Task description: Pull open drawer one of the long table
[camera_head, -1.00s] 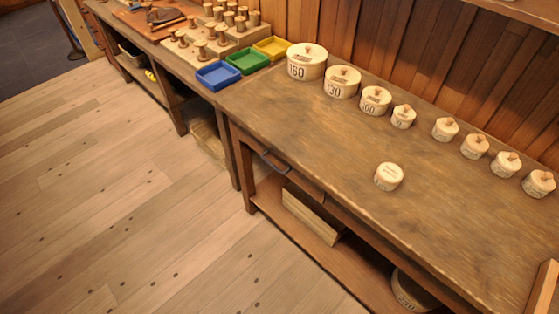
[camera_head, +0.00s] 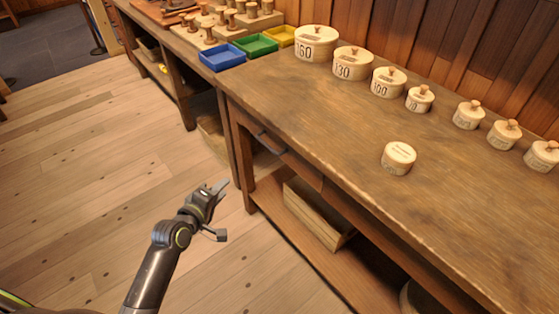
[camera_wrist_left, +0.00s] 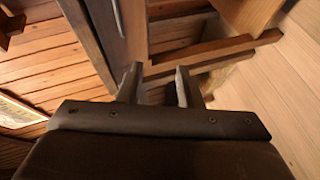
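The long table (camera_head: 330,120) runs diagonally across the head view. Its drawer front (camera_head: 297,164) sits under the top near the left end and looks closed, with a dark bar handle (camera_head: 269,143). What looks like the handle also shows at the top of the left wrist view (camera_wrist_left: 117,18). My left gripper (camera_head: 221,211) is in front of and below the drawer, over the floor, apart from the handle. Its two fingers stand apart in the left wrist view (camera_wrist_left: 157,86), with nothing between them. My right gripper is not in view.
Round lidded boxes (camera_head: 352,62) line the back of the tabletop, and one (camera_head: 398,158) stands nearer the front. A wooden crate (camera_head: 316,214) is on the lower shelf. Coloured trays (camera_head: 222,57) are at the adjoining bench. The floor (camera_head: 110,170) left of the table is clear.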

